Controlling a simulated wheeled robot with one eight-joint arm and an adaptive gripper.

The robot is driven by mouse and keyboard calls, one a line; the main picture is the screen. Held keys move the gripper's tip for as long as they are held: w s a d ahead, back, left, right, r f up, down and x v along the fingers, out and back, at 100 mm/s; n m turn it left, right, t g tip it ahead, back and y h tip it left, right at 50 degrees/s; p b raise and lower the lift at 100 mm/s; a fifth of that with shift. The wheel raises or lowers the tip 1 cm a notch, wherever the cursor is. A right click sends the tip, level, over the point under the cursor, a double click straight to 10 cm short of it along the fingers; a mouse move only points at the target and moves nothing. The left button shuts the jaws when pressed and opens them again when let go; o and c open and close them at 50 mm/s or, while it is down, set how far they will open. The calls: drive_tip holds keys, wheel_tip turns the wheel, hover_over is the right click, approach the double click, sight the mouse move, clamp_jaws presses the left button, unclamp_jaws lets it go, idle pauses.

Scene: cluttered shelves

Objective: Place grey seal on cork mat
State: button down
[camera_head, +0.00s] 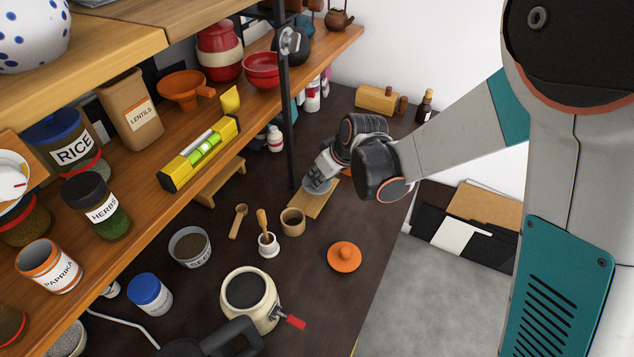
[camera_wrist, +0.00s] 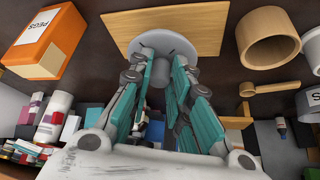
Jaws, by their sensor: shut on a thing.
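The grey seal is a pale grey disc with a short stem. In the wrist view the seal (camera_wrist: 163,42) is between my gripper's teal finger pads. My gripper (camera_wrist: 160,85) is shut on its stem, with the disc beyond the fingertips. In the head view my gripper (camera_head: 320,174) is low over the dark counter, and the seal (camera_head: 318,187) shows under it, partly hidden by the fingers. The cork mat (camera_head: 324,205) is a flat tan rectangle under the seal. In the wrist view the mat (camera_wrist: 205,22) lies behind the disc. I cannot tell whether the disc touches the mat.
A tan cup (camera_head: 293,222) stands close by the mat's front left. An orange box (camera_wrist: 48,42) is near the mat in the wrist view. A black shelf post (camera_head: 289,120) stands left of my gripper. An orange lid (camera_head: 344,256) lies nearer the front; counter around it is clear.

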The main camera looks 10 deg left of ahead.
drive_tip(key=shift+w+a, duration=0.25)
drive_tip(key=shift+a, duration=0.1)
wheel_tip(320, 180, down, 4)
drive_tip(key=shift+w+a+r+b, duration=0.15)
drive_tip(key=shift+b, duration=0.8)
drive_tip(key=shift+r, duration=0.1)
drive_tip(key=c, duration=1.9)
unclamp_jaws()
drive_tip(key=shift+f, duration=0.2)
drive_tip(key=o, duration=0.4)
drive_tip(key=shift+r, duration=0.1)
